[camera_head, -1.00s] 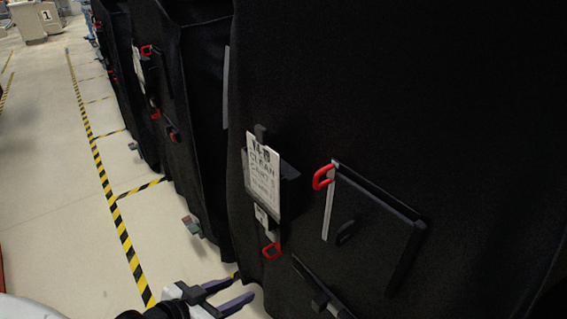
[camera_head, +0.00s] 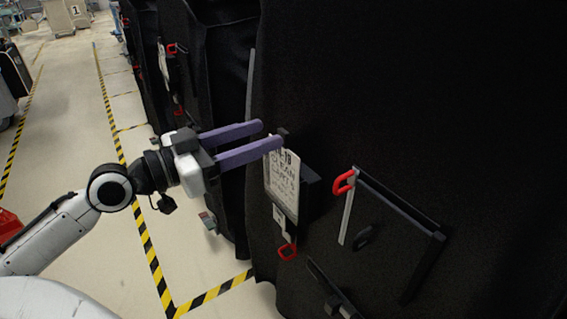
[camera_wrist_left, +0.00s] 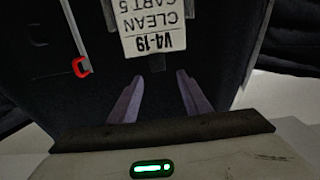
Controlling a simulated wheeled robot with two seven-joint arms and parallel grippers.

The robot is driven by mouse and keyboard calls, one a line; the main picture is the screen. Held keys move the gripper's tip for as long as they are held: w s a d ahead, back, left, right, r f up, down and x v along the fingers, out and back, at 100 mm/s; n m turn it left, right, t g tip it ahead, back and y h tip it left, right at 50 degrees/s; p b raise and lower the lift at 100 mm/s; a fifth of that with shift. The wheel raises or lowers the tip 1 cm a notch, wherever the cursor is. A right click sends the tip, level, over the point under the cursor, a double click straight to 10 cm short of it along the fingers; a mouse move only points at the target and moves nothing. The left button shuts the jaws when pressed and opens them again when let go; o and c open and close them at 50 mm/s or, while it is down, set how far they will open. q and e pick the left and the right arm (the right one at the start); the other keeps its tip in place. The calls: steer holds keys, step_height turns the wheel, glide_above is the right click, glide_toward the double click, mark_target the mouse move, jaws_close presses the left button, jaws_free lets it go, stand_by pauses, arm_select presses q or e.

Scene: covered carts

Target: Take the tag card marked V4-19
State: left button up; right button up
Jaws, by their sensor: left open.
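The white tag card (camera_head: 283,184) hangs on the front of the nearest black covered cart, by a dark holder. In the left wrist view the card (camera_wrist_left: 153,25) appears upside down and reads V4-19, CLEAN, CART 5. My left gripper (camera_head: 272,134) is open, its two purple fingers pointing right, close to the card's top edge. One finger overlaps the card's upper corner in the head view. In the left wrist view the open fingers (camera_wrist_left: 160,78) point toward the card's printed end, with nothing between them. My right gripper is not in view.
A red handle (camera_head: 343,181) and a flat dark panel (camera_head: 385,235) sit right of the card on the black cover (camera_head: 420,90). A red loop (camera_head: 287,252) hangs below the card. More covered carts stand behind.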

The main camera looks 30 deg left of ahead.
mark_target(284, 130)
arm_select(q)
steer(key=p+x, duration=0.1)
steer(key=x, duration=0.1)
steer(key=p+x, duration=0.1)
steer(key=x, duration=0.2)
steer(key=shift+d+f, duration=0.1)
steer(key=shift+f, duration=0.15)
steer(key=shift+w+d+f, duration=0.15)
steer(key=shift+w+f, duration=0.05)
steer(key=shift+w, duration=0.2)
jaws_close()
